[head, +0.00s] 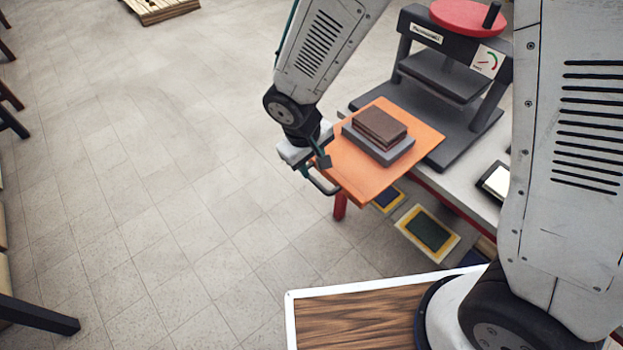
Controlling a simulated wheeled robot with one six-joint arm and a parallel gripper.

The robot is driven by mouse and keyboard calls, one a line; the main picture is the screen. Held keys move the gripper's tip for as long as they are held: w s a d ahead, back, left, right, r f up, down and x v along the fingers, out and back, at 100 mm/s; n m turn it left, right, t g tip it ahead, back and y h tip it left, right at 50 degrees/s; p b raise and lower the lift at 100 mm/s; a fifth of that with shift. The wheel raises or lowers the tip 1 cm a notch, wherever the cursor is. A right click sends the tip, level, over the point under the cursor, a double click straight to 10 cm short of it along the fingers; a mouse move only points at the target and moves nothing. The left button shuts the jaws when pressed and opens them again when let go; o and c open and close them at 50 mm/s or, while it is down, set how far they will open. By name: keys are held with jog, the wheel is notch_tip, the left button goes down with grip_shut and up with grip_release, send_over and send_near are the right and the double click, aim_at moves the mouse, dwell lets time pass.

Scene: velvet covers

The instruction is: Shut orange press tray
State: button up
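The orange press tray (357,178) sticks out toward the left from the dark press (441,113) on the table. A grey block (367,146) lies on the tray with a brown book (380,125) on top. A dark, looped handle (322,188) is at the tray's left edge. My gripper (313,163) is at that handle, overlapping its upper end in the picture. The fingertips are small and partly hidden, so I cannot tell whether they are closed on the handle.
The press has a red wheel (466,16) on top and a gauge (487,61). A dark-framed item (495,181) lies on the light table (470,187). Yellow-edged items (427,232) lie under the table. The tiled floor left of the tray is clear.

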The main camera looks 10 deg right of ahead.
aim_at(315, 182)
jog(key=f, duration=0.6)
jog(key=shift+w+d, duration=0.2)
